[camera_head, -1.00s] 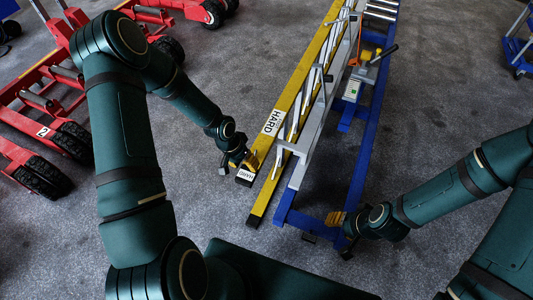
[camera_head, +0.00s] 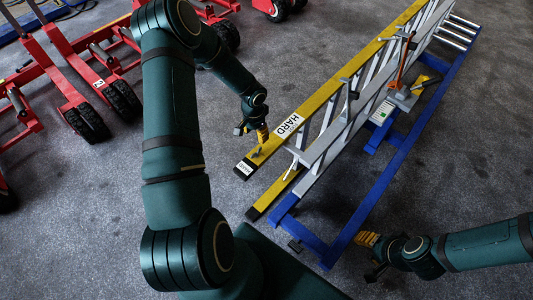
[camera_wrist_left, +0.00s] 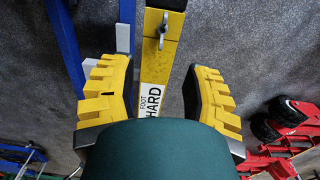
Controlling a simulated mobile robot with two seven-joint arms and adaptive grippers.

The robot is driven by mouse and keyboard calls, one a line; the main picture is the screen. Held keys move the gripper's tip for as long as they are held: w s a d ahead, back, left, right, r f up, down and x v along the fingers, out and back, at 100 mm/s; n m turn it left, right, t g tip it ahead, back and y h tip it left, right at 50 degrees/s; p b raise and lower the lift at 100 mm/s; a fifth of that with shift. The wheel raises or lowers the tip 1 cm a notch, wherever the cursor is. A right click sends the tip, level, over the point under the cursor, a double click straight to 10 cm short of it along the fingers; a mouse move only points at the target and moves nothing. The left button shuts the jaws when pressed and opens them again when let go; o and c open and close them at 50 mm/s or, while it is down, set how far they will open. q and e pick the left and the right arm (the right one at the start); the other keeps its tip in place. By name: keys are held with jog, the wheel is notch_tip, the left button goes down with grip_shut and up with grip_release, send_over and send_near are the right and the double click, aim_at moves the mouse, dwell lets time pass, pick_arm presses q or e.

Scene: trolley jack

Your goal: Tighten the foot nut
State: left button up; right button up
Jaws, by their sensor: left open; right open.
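The foot nut appears to be the small grey wing nut (camera_head: 258,151) near the lower end of the yellow rail (camera_head: 330,82). In the left wrist view the wing nut (camera_wrist_left: 162,30) stands on the rail's face, beyond the fingertips. My left gripper (camera_head: 262,133) is open beside the rail, close to the nut and the "HARD" label (camera_head: 289,125). In the left wrist view the rail lies across the gap between its yellow fingers (camera_wrist_left: 158,82), and the nut is not between them. My right gripper (camera_head: 367,239) is open and empty by the lower end of the blue frame (camera_head: 375,200).
Red wheeled jacks (camera_head: 90,90) stand at the left. A grey plate with an orange and black handle (camera_head: 404,95) sits by the blue frame. The grey carpet (camera_head: 480,150) is clear on the right.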

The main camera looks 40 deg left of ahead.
aim_at(256, 154)
pick_arm(q)
notch_tip(256, 154, down, 14)
jog(key=b, duration=0.2)
jog(key=shift+a+r+b, duration=0.1)
jog(key=shift+a+b, duration=0.05)
jog(key=shift+b, duration=0.2)
grip_shut()
